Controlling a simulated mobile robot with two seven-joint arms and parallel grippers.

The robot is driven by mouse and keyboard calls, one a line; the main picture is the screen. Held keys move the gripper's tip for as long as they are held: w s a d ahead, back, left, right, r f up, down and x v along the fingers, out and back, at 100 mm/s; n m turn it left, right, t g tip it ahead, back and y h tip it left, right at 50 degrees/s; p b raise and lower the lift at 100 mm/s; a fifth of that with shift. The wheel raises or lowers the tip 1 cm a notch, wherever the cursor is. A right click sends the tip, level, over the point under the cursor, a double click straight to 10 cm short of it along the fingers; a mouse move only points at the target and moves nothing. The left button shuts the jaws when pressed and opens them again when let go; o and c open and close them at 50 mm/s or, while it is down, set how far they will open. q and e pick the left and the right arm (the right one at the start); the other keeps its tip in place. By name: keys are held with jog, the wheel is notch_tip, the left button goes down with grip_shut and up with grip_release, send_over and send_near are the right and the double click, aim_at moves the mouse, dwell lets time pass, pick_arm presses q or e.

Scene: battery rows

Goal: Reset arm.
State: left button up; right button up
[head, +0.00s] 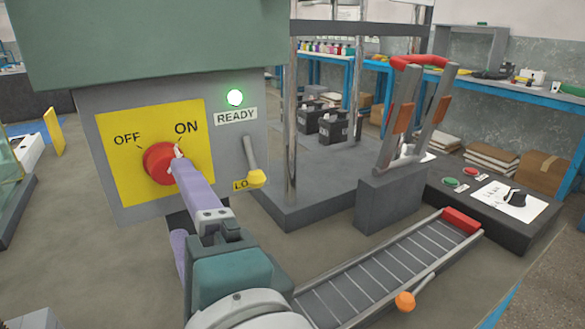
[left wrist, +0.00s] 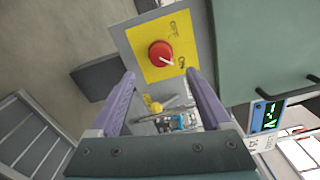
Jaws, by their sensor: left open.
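My left gripper (head: 186,182) has purple fingers and reaches up toward the panel with the red knob (head: 159,163). In the left wrist view the fingers (left wrist: 163,80) stand wide apart with nothing between their tips. The red knob (left wrist: 160,54) sits beyond them on a yellow plate (left wrist: 183,27), apart from the fingers. The knob's white pointer is turned toward ON. In the head view the near finger covers part of the knob's right side. My right gripper is not in view.
A green READY lamp (head: 235,97) is lit. A yellow-tipped lever (head: 256,178) hangs right of the plate. A roller conveyor (head: 385,270) with a red end block (head: 461,220) and a red-handled rack (head: 411,115) stand to the right. Black batteries (head: 333,127) stand on a grey platform behind.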

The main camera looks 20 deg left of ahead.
pick_arm(q)
jog(key=shift+s+d, duration=0.3)
jog(key=s+a+r+n+g+h+p, duration=0.1)
jog(key=s+a+n+g+h+p, duration=0.25)
jog(key=s+h+p, duration=0.35)
jog(key=s+a+r+n+g+h+p, duration=0.1)
jog(key=s+a+n+g+h+p, duration=0.1)
jog(key=s+n+g+p, duration=0.5)
jog(key=d+r+m+t+h+p, duration=0.2)
jog(key=d+r+h+p, duration=0.25)
jog(key=r+p, duration=0.3)
notch_tip(320, 180, up, 36)
jog(key=p, duration=3.5)
jog(key=shift+s+p, duration=0.2)
jog(key=shift+p, duration=0.2)
jog(key=shift+a, duration=0.1)
jog(key=shift+w, duration=0.1)
